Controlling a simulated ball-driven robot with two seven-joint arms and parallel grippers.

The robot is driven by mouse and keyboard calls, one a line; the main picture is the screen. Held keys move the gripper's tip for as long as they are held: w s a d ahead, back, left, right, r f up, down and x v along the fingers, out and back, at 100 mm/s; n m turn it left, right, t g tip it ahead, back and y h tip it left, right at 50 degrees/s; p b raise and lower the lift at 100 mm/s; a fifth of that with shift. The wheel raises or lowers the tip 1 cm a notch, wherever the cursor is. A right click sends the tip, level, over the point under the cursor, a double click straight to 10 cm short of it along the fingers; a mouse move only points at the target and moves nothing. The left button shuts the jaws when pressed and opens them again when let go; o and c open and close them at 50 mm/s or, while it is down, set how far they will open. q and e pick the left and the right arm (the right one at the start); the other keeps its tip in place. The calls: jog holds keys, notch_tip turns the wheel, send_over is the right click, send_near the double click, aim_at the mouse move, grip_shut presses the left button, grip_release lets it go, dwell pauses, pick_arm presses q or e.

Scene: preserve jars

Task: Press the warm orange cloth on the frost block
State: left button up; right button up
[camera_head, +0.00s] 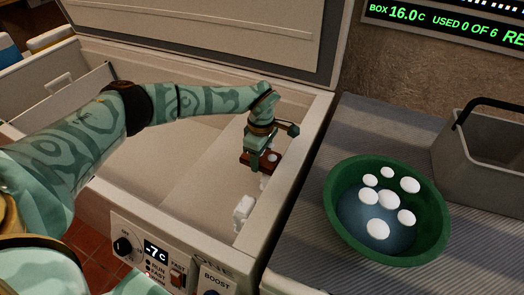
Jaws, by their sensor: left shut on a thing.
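My left gripper (262,153) reaches down inside the open chest freezer (165,185), near its right wall. It is shut on a flat reddish-brown piece, which looks like the orange cloth (271,165). White frost (243,208) clings low along the right wall, in front of and below the cloth. A small white patch also shows at the cloth. I cannot tell whether the cloth touches the frost. My right gripper is not in view.
The freezer panel reads -7 C. On the ridged grey top to the right stand a green bowl (432,232) with several white round pieces and a grey handled basket (485,160). A screen (445,22) above reads box 16.0 C, used 0 of 6. The freezer's left floor looks clear.

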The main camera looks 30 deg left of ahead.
pick_arm(q)
jog(key=shift+f, duration=0.1)
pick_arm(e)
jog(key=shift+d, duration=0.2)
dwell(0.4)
pick_arm(q)
jog(key=shift+f, duration=0.55)
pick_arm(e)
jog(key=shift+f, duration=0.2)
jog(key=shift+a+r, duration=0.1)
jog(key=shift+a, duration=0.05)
pick_arm(q)
jog(key=shift+s+f, duration=0.1)
jog(key=shift+f, duration=0.05)
dwell(2.3)
dwell(1.5)
